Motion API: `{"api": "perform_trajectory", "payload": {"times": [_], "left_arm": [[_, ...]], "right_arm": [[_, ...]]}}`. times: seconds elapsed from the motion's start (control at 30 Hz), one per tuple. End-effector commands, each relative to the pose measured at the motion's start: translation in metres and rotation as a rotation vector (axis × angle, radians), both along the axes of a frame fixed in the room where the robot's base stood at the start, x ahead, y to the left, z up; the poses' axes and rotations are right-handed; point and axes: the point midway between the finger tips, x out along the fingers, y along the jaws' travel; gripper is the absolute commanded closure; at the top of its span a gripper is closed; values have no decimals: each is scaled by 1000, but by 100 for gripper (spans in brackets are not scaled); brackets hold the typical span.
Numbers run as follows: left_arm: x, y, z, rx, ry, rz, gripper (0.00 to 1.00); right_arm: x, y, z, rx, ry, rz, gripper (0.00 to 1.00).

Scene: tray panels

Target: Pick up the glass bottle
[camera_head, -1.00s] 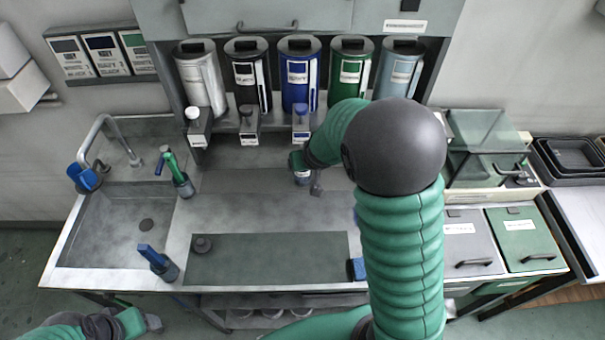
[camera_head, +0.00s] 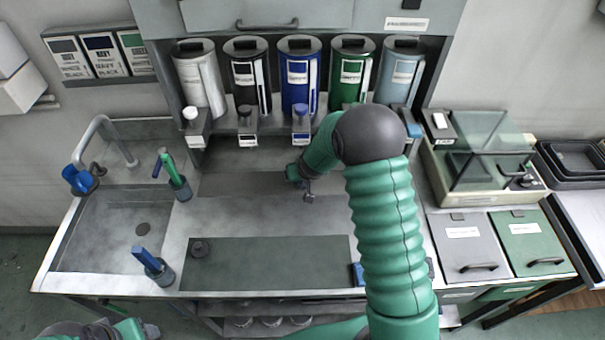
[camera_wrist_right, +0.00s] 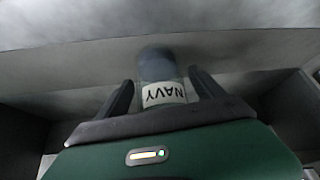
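The glass bottle (camera_wrist_right: 162,90), with a dark blue top and a white NAVY label, is between the two fingers of my right gripper (camera_wrist_right: 161,82) in the right wrist view. Only a narrow gap shows beside it, so I cannot tell whether the fingers touch it. In the head view my right gripper (camera_head: 306,187) is over the middle of the counter, in front of the blue dispenser (camera_head: 299,80), and the bottle is not clearly visible there. My left gripper (camera_head: 140,331) is low at the bottom left, below the counter edge, cut off by the frame.
Several dispensers stand in a row at the back. A sink (camera_head: 120,225) is on the left, with green and blue handled tools beside it. A dark green mat (camera_head: 265,265) lies on the front counter. A clear-lidded box (camera_head: 485,160) and lidded bins stand right.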

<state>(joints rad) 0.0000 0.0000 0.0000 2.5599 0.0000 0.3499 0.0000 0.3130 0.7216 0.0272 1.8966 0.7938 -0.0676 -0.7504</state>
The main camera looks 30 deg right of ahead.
Motion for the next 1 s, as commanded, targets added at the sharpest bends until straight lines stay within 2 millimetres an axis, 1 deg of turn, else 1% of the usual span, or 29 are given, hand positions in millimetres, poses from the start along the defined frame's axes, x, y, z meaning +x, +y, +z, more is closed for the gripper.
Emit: {"api": "perform_trajectory", "payload": {"times": [0.03, 0.07, 0.5, 0.57, 0.83, 0.97, 1.0], "left_arm": [[0, 0, 0, 0, 0, 0, 36], [0, 0, 0, 0, 0, 0, 36], [0, 0, 0, 0, 0, 0, 36], [0, 0, 0, 0, 0, 0, 36], [0, 0, 0, 0, 0, 0, 36], [0, 0, 2, 0, 0, 0, 36], [0, 0, -3, 0, 0, 0, 36]], "right_arm": [[0, 0, 0, 0, 0, 0, 30], [0, 0, 0, 0, 0, 0, 34], [0, 0, 0, 0, 0, 0, 92], [0, 0, 0, 0, 0, 0, 99], [0, 0, 3, -1, -2, 1, 100], [1, 0, 14, -3, -3, 3, 100], [-4, 1, 12, 0, -1, 0, 100]]}}
